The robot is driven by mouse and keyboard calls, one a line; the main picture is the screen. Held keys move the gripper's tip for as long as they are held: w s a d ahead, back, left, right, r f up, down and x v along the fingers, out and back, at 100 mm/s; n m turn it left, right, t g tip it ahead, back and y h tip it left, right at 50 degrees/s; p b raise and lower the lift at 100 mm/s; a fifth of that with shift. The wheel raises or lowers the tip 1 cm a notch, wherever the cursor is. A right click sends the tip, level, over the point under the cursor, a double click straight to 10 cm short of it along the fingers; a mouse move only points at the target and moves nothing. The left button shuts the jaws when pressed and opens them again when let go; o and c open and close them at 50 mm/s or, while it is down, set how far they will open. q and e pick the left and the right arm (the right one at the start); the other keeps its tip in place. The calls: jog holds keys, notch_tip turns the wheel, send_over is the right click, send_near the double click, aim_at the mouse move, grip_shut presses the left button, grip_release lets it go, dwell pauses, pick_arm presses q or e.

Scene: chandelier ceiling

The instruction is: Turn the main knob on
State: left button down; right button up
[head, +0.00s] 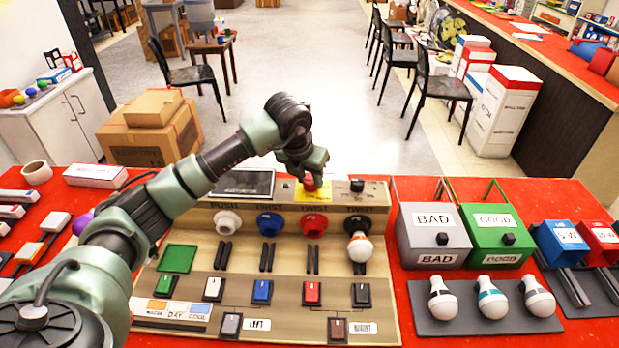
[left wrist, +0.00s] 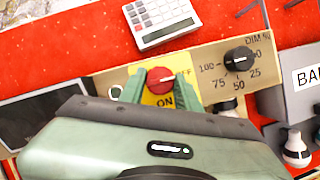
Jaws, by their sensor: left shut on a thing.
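In the head view, my left gripper (head: 309,172) reaches down over the red knob (head: 310,185) at the back of the test board (head: 230,262). My fingers partly hide the plate's other markings. My right gripper is not in view.
A black dimmer knob (left wrist: 239,58) sits just right of the main knob. A dark screen (head: 244,183) is on its left. White, blue and red sockets line the board, with a bulb (head: 359,247) in the rightmost. BAD (head: 436,238) and GOOD (head: 488,238) bins stand at right.

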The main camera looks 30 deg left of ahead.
pick_arm(q)
jog(key=m+h+b, duration=0.1)
jog(key=m+b, duration=0.1)
jog(key=m, duration=0.1)
jog(key=shift+a, duration=0.15)
jog(key=m+h+b, duration=0.1)
jog(key=m, duration=0.2)
jog(key=shift+w+a+m+h, duration=0.1)
jog(key=shift+m+h, duration=0.2)
jog(key=shift+m, duration=0.1)
jog(key=m+g, duration=0.1)
jog(key=m, duration=0.1)
jog(key=m+g+h+b, duration=0.1)
jog(key=m, duration=0.2)
jog(key=shift+w+r+h, duration=0.1)
jog(key=shift+h, duration=0.2)
jog(key=m+g, duration=0.1)
jog(key=m, duration=0.2)
jog(key=m+g, duration=0.1)
jog(key=m, duration=0.1)
jog(key=shift+w+m+h, duration=0.15)
jog(key=shift+m+h, duration=0.15)
jog(key=shift+m, duration=0.1)
jog(key=c, duration=1)
grip_release()
